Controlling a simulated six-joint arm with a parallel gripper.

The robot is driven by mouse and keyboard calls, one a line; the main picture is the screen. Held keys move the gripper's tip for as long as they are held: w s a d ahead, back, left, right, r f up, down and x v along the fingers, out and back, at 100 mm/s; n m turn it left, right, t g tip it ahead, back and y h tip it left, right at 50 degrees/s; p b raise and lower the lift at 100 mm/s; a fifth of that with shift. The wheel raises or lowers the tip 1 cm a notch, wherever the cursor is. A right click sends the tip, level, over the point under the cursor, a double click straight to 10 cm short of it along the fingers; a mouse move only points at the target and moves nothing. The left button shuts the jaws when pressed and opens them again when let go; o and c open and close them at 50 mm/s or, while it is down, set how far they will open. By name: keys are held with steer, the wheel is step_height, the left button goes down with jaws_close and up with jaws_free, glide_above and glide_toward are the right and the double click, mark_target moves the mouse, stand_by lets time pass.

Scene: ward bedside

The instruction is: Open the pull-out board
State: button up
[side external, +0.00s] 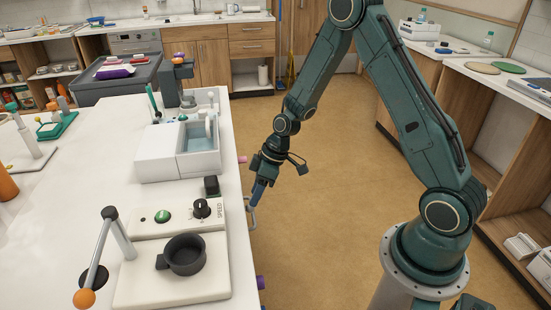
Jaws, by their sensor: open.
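A metal bar handle (252,222) stands out from the right side of the white counter, below its top edge. I take it to be the pull-out board's handle; the board itself cannot be made out. My gripper (254,205) points down beside the counter's right edge, right at the handle. Its jaws are open, but their fingertips are small here. I cannot tell whether they stand around the handle or only close to it.
The white counter (60,230) holds a control panel with a knob (202,207), a dark cup (185,254), an orange-tipped lever (84,298) and a white sink unit (155,155). Small purple parts (261,283) stick out along its right side. The floor (320,240) right of it is clear.

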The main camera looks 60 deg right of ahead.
steer(key=shift+x, duration=1.9)
jaws_close()
